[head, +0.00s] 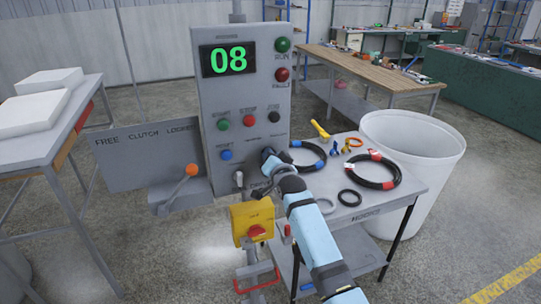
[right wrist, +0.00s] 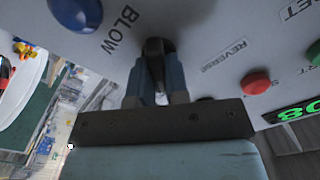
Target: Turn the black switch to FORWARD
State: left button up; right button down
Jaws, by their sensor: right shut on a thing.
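The black switch (right wrist: 153,62) is on the grey control panel (head: 205,100), between my fingertips in the right wrist view. My right gripper (right wrist: 158,85) is shut on its handle from both sides. In the head view my right gripper (head: 270,162) reaches the panel's lower right and mostly hides the switch. The word REVERSE shows to the right of the switch in the right wrist view, which sees the panel upside down. I see no readable FORWARD label, and the exact switch setting is unclear. My left gripper is out of view.
A blue button (right wrist: 77,12) labelled BLOW sits close to the switch. A red button (right wrist: 257,82) and the green 08 display (head: 229,59) share the panel. A yellow box (head: 240,212) stands below; a side table with black hoses (head: 374,170) is at right.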

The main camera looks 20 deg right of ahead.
jog(key=shift+m, duration=0.7)
jog(key=c, duration=1.1)
grip_release()
jog(key=shift+s, duration=0.1)
